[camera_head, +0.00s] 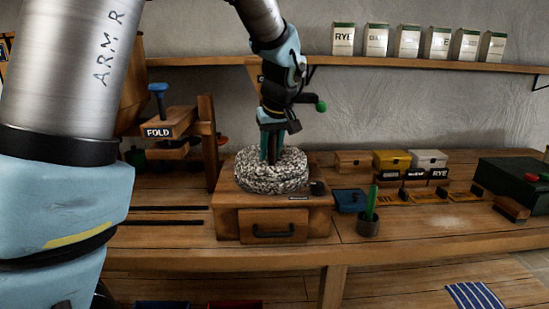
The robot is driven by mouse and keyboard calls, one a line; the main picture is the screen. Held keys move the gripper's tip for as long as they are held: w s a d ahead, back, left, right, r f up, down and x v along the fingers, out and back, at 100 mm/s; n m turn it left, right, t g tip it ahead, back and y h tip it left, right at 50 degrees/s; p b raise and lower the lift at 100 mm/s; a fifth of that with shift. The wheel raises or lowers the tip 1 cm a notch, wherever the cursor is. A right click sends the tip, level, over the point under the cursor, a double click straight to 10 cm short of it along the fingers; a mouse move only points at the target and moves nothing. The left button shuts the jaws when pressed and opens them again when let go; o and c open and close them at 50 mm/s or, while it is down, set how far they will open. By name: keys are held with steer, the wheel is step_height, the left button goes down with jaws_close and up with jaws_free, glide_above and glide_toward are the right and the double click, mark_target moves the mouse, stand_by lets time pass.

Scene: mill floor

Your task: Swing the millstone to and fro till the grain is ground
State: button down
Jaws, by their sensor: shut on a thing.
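The millstone (271,179) is a round, speckled grey-and-white stone. It sits on top of a wooden mill box (227,223) that has a front drawer (274,228) with a dark handle. The drawer looks closed. My gripper (271,157) points down at the middle of the stone's top, its fingers close together. What it grips there is mostly hidden by the fingers, probably the stone's handle. No grain shows in this view.
A blue box (348,201) and a dark cup (368,227) with a green stick stand right of the mill. Yellow (391,160) and white (428,160) boxes stand behind. A wooden FOLD press (168,124) stands at left. A shelf (400,64) with several labelled packets runs above.

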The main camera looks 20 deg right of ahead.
mark_target(258, 159)
steer(key=a+m, duration=0.1)
steer(key=w+a+m+h, duration=0.1)
steer(key=m, duration=0.1)
steer(key=shift+w+m, duration=0.1)
steer(key=shift+m, duration=0.2)
steer(key=shift+w+a+m+g+h, duration=0.2)
steer(key=shift+w+m+h, duration=0.1)
steer(key=shift+m, duration=0.25)
steer(key=shift+w+a+m+g+h, duration=0.15)
steer(key=shift+m+h, duration=0.15)
steer(key=shift+m, duration=0.3)
steer(key=shift+w+a+m+g+h, duration=0.1)
steer(key=shift+w+a+m+h, duration=0.15)
steer(key=shift+m, duration=0.3)
steer(key=c, duration=0.6)
jaws_free()
steer(key=b+v, duration=0.2)
steer(key=v, duration=0.8)
steer(key=shift+a+r, duration=0.1)
steer(key=shift+r, duration=0.3)
